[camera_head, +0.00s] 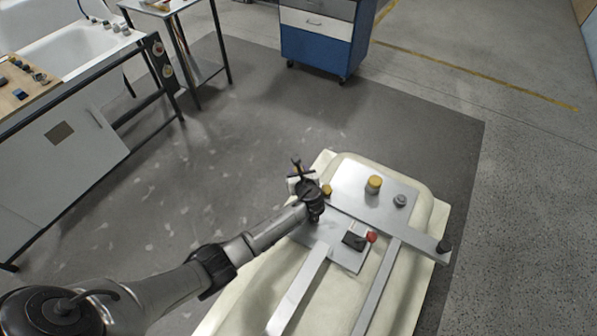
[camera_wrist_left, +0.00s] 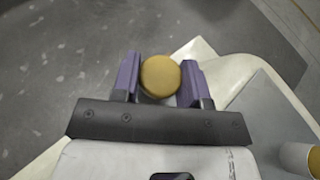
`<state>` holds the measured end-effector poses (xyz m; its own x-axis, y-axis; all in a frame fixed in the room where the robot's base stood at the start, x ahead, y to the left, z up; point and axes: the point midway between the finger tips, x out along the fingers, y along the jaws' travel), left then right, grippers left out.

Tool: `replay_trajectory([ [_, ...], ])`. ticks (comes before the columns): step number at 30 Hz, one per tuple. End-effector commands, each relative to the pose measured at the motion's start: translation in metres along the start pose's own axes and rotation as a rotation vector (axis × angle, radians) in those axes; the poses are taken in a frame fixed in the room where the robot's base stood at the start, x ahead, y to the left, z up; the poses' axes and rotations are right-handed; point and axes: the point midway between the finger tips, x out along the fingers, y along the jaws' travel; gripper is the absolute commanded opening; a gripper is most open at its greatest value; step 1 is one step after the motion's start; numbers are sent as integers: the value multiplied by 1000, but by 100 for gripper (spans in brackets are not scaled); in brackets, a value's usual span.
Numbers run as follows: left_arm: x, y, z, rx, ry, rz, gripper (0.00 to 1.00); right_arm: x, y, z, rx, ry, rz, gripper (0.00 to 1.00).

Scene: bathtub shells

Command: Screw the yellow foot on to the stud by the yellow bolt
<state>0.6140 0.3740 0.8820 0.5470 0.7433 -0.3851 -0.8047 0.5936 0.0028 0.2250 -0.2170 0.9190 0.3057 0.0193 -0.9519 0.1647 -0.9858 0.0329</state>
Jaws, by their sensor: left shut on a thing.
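My left gripper (camera_head: 303,172) is over the far left part of the upturned cream tub shell (camera_head: 433,215). In the left wrist view its two purple fingers are shut on the yellow foot (camera_wrist_left: 160,76), whose round mustard top faces the camera. A small yellow piece (camera_head: 327,190) shows just right of the gripper in the head view; I cannot tell whether it is the bolt or the held foot. The stud is not distinguishable. My right gripper is not in view.
A yellow-topped cylinder (camera_head: 374,184) and a grey knob (camera_head: 400,200) stand on a metal plate (camera_head: 350,172). A red knob (camera_head: 371,237) and a black knob (camera_head: 443,246) are nearer. A blue cabinet (camera_head: 318,45) stands behind on open floor; a workbench (camera_head: 60,135) is left.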

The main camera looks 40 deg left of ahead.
Motion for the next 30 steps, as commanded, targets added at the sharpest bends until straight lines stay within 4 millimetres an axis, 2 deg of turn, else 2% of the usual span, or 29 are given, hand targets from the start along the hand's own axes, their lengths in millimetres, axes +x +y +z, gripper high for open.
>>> replay_trajectory([
  [15, 5, 0, -12, 0, 0, 0, 17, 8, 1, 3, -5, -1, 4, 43],
  [16, 5, 0, -12, 0, 0, 0, 41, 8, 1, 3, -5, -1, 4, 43],
  [25, 5, 0, -11, 0, 0, 0, 70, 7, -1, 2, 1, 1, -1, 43],
  [30, 5, 0, -12, 0, 1, 0, 70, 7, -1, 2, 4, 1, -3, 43],
])
